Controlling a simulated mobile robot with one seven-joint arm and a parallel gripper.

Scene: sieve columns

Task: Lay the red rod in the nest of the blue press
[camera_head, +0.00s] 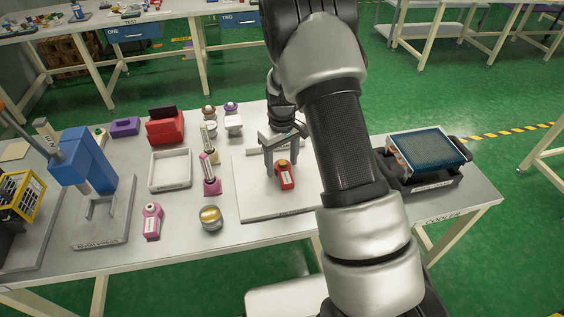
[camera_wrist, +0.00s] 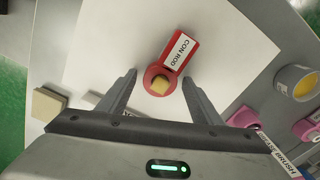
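The red rod (camera_head: 286,179), labelled CON ROD, lies on a white board (camera_head: 255,203). My gripper (camera_head: 281,160) is open and empty. Its fingers (camera_wrist: 160,77) stand on either side of the rod's round end, with gaps on both sides. I cannot tell its exact height above the board. The blue press (camera_head: 84,163) stands at the left of the table on a grey base (camera_head: 104,228).
A red holder (camera_head: 165,128) is behind. A cooler (camera_head: 427,152) stands at the right.

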